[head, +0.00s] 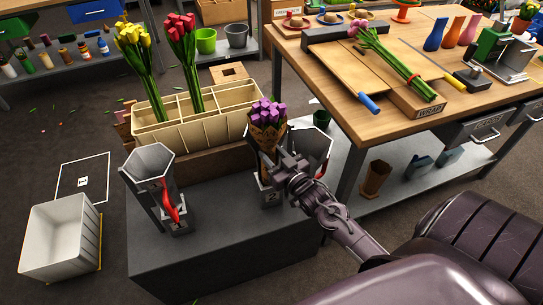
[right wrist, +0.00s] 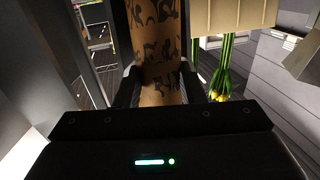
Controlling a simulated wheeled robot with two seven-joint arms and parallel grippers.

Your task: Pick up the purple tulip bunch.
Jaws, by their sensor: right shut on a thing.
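The purple tulip bunch (head: 268,113) has purple heads in a brown patterned paper wrap. It stands roughly upright at the middle of the head view, above a grey metal holder (head: 268,196) marked 2. Whether its lower end is inside that holder is hidden. My right gripper (head: 283,167) is shut on the wrap from the front right. In the right wrist view the brown wrap (right wrist: 158,45) with dark markings runs between the two fingers. My left gripper is not in view.
A cream divided crate (head: 190,122) behind holds yellow tulips (head: 132,36) and red tulips (head: 182,35). The wooden workbench (head: 365,125) is at right. A white bin (head: 58,245) is on the floor.

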